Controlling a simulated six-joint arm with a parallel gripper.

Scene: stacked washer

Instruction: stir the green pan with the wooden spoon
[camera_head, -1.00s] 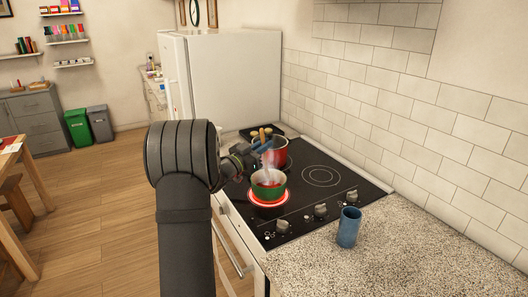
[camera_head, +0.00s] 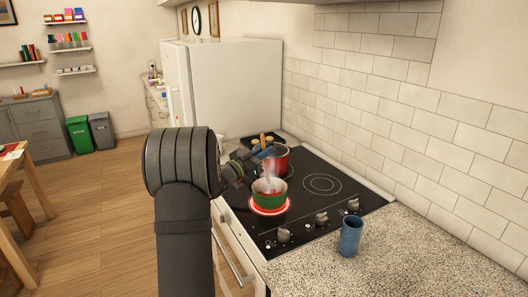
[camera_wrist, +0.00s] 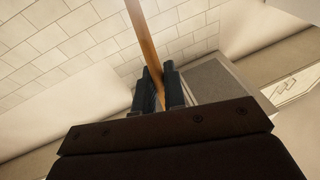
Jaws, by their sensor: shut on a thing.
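My gripper (camera_head: 262,150) is up beyond the pan, near the red pot. In the wrist view my gripper (camera_wrist: 160,88) is shut on the wooden spoon (camera_wrist: 143,40), whose handle runs up out of the picture. In the head view a short stretch of the spoon (camera_head: 263,138) shows above the fingers. Its lower end is hidden, so I cannot tell whether it touches anything.
The red pot (camera_head: 275,163) stands on the rear burner, close to my gripper. A dark tray (camera_head: 250,142) lies behind it by the white fridge (camera_head: 240,90). A blue cup (camera_head: 349,233) stands on the speckled counter (camera_head: 400,255). The right rear burner (camera_head: 322,184) is clear.

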